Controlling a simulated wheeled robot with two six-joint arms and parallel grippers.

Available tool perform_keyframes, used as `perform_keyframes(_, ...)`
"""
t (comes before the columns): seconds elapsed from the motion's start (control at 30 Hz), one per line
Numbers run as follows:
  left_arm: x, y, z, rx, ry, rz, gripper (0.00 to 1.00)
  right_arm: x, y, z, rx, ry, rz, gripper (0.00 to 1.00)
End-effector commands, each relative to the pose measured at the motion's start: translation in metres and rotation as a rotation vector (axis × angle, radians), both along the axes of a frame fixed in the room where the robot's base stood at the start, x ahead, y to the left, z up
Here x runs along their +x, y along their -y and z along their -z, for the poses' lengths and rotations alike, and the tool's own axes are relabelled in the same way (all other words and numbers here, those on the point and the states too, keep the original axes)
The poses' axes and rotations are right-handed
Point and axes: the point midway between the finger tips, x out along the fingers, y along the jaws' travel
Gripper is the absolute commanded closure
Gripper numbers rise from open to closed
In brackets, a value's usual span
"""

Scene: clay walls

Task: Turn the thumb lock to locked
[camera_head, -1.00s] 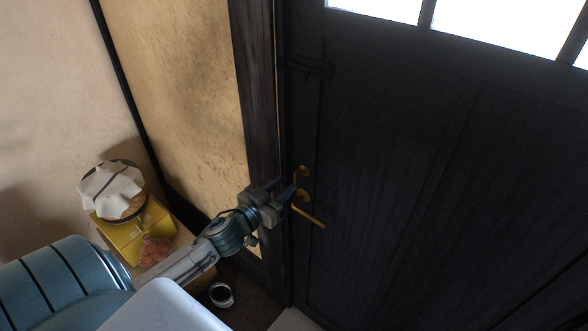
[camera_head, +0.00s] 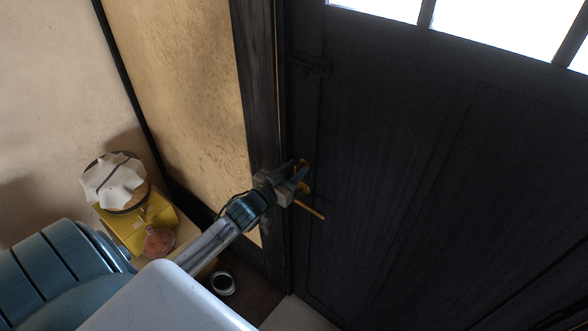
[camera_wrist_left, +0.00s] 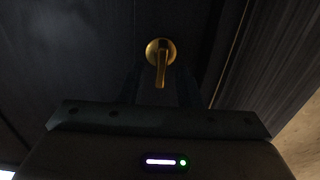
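The thumb lock is a round brass plate with a narrow turn piece (camera_wrist_left: 160,60) in the left wrist view, where the piece points down the picture. It is on the dark door (camera_head: 400,140), above the brass lever handle (camera_head: 310,210), and my gripper mostly hides it in the head view. My left gripper (camera_head: 302,175) is right in front of it, fingers towards the door. Its two fingers (camera_wrist_left: 160,88) show dimly on either side of the turn piece, apart. I cannot tell whether they touch it. My right gripper is not in view.
The dark door frame (camera_head: 262,110) and tan wall (camera_head: 185,90) are close on the left. A yellow box (camera_head: 135,232) with a cloth-covered round thing (camera_head: 113,182) on it stands at lower left. A small cup (camera_head: 222,284) is on the floor. The door's right side is clear.

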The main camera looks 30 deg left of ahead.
Motion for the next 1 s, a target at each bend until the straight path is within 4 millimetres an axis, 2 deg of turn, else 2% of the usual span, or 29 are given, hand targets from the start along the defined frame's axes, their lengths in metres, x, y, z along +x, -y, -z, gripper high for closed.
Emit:
perform_keyframes(0.03, 0.0, 0.0, 0.0, 0.0, 0.0, 0.0, 0.71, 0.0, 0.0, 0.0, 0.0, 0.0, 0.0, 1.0)
perform_keyframes(0.17, 0.0, 0.0, 0.0, 0.0, 0.0, 0.0, 0.97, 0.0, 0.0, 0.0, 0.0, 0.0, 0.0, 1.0)
perform_keyframes(0.2, 0.0, 0.0, 0.0, 0.0, 0.0, 0.0, 1.0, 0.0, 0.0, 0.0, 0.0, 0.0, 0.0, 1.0)
perform_keyframes(0.63, 0.0, 0.001, 0.001, 0.058, 0.005, 0.0, 1.0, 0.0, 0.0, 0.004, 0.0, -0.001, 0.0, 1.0)
perform_keyframes(1.0, 0.0, 0.004, 0.003, 0.336, 0.026, 0.0, 1.0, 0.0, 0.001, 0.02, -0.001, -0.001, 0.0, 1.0)
